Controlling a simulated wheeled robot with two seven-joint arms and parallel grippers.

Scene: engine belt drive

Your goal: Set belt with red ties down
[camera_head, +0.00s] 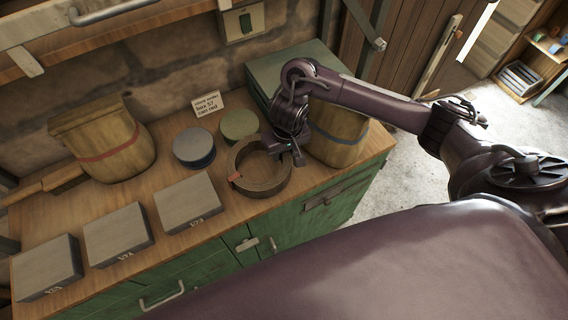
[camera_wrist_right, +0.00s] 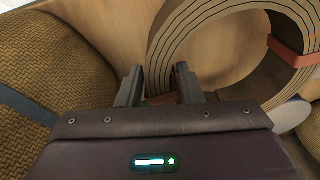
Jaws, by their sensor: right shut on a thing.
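The belt (camera_head: 262,189) is a brown ring near the bench's front right part. One red tie (camera_head: 235,177) shows on its left side. In the right wrist view the ribbed belt (camera_wrist_right: 168,42) fills the upper right, with a red tie (camera_wrist_right: 285,52) at the far side and red also between the fingers. My right gripper (camera_head: 298,157) is shut on the belt's right side; its fingers (camera_wrist_right: 160,88) straddle the band. The belt appears at or very near the wooden bench top (camera_head: 150,182); I cannot tell whether it touches. My left gripper is out of view.
A blue-banded woven sack (camera_head: 340,148) stands close right of my right gripper. Blue (camera_head: 193,147) and green (camera_head: 239,124) round tins are left of and behind the belt. Several grey boxes (camera_head: 187,202) line the front edge. A red-banded sack (camera_head: 112,150) stands left.

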